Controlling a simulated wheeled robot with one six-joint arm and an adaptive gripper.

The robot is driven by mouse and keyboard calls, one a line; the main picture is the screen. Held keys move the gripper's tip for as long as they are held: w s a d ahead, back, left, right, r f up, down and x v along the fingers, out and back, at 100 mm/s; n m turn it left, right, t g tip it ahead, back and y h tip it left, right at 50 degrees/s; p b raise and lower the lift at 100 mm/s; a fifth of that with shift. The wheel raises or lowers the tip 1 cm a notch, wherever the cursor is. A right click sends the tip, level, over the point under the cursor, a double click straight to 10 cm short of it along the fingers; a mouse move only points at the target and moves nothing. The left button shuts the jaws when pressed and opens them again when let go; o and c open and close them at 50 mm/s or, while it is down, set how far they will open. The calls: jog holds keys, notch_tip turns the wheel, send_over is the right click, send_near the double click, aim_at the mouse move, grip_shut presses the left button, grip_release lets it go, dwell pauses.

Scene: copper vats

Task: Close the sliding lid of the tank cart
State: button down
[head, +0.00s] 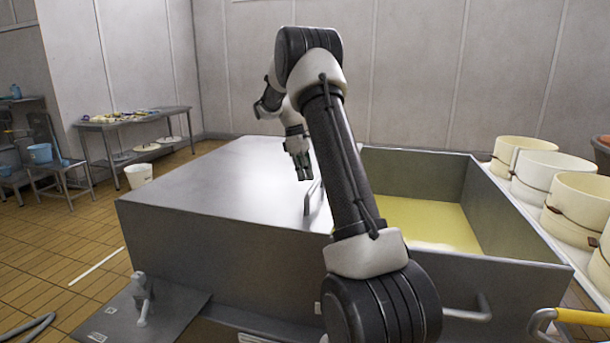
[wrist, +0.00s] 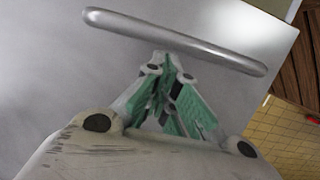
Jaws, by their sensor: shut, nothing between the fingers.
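The tank cart (head: 455,263) is a grey metal box holding pale yellow liquid (head: 428,222). Its flat sliding lid (head: 215,185) covers the left part. The right part is open. A bar handle (head: 308,199) stands on the lid near its right edge. It shows in the wrist view as a metal bar (wrist: 175,40) across the top. My gripper (head: 303,176) is shut and empty, low over the lid, just left of the handle in the head view. In the wrist view its fingertips (wrist: 172,60) point toward the bar. I cannot tell whether they touch it.
Several cream tubs (head: 533,172) stand in a row along the right side. A side table (head: 130,118) and a white bucket (head: 139,174) stand at the back left. A yellow handle (head: 570,316) is at the lower right. The tiled floor (head: 50,240) at left is mostly clear.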

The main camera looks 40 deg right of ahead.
dwell(0.3)
jog(key=s+d, duration=1.3)
jog(key=s, duration=0.3)
jog(key=s+d, duration=1.2)
jog(key=s, duration=0.5)
jog(key=s+d, duration=1.3)
jog(key=s, duration=0.3)
jog(key=shift+s+d, duration=0.3)
jog(key=shift+d, duration=0.05)
